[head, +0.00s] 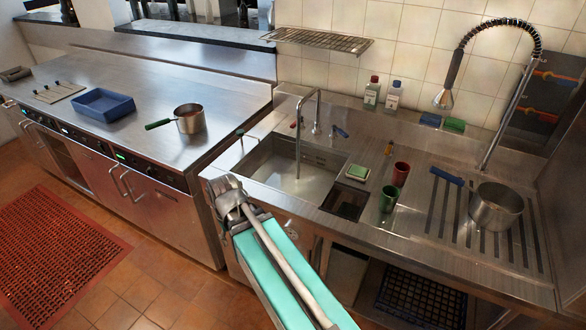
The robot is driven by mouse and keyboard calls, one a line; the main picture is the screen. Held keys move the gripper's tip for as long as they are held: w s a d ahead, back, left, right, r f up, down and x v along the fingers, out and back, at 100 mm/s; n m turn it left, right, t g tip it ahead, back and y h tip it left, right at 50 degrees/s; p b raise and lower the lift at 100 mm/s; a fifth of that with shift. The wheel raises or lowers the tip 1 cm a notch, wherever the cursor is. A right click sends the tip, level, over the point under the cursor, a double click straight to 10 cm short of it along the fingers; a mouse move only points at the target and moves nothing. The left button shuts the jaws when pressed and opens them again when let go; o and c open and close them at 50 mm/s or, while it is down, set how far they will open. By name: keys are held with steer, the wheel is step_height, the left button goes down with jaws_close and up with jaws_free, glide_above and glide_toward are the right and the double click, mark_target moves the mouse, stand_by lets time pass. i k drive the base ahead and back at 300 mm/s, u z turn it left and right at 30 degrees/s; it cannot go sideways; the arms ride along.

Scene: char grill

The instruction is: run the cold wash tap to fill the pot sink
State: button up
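The pot sink (262,172) is a steel basin set into the counter, with a pale surface that looks like water low inside. The wash tap (318,100) is a tall steel spout arching over it. A thin pale stream (298,160) appears to run from the spout into the basin. A blue lever (340,132) is on the right of the tap and a small red one (294,125) on the left. My gripper (228,188) is at the basin's front left corner, apart from the levers. Its fingers are bunched and small, so their opening is unclear.
A green cup (388,199), a red cup (400,174) and a sponge dish (357,170) stand right of the sink. A pot (496,206) is on the ribbed drainer under a spray hose (443,98). A pan (190,119) and blue tray (103,104) sit on the left counter.

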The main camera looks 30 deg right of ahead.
mark_target(339, 131)
steer(key=u, duration=0.1)
steer(key=k, duration=0.95)
steer(key=z, duration=0.9)
steer(key=i, duration=1.7)
steer(key=z, duration=0.1)
